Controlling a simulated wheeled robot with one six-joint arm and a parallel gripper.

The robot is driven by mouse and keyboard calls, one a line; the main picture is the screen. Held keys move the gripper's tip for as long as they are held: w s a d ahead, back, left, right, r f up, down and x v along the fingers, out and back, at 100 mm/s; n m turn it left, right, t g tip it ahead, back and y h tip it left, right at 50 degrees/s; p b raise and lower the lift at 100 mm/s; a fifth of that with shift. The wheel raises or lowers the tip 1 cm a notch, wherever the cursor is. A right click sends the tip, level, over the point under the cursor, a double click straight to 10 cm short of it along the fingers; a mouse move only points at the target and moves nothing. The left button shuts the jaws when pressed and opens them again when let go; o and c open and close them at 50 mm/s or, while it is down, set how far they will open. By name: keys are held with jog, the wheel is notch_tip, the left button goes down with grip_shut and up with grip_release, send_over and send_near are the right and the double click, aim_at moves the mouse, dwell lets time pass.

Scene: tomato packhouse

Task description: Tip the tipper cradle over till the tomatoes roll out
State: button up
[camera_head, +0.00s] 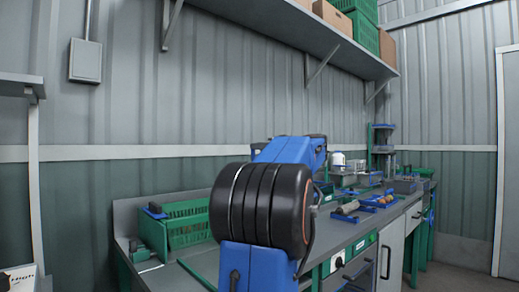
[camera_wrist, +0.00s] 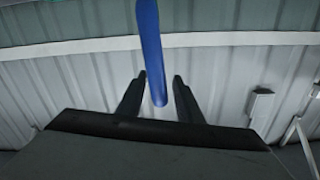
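In the wrist view my gripper (camera_wrist: 161,76) has its two dark fingers apart. A blue bar (camera_wrist: 151,45) comes in from the top edge of the picture and its rounded end lies between the fingers. A gap shows on its right side; whether the left finger touches it I cannot tell. What the bar belongs to is out of view. In the head view my gripper is hidden behind my blue and black arm. No tipper cradle can be made out for certain, and no tomatoes show in either view.
A green slatted crate (camera_head: 188,230) stands on the left of the grey bench (camera_head: 345,231). Blue holders (camera_head: 378,200) and other tools lie farther right. A shelf (camera_head: 290,28) with boxes hangs above. A grey wall box (camera_head: 86,61) is at upper left.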

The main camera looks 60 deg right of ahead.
jog(key=shift+w+d, duration=0.1)
jog(key=shift+w, duration=0.45)
grip_shut()
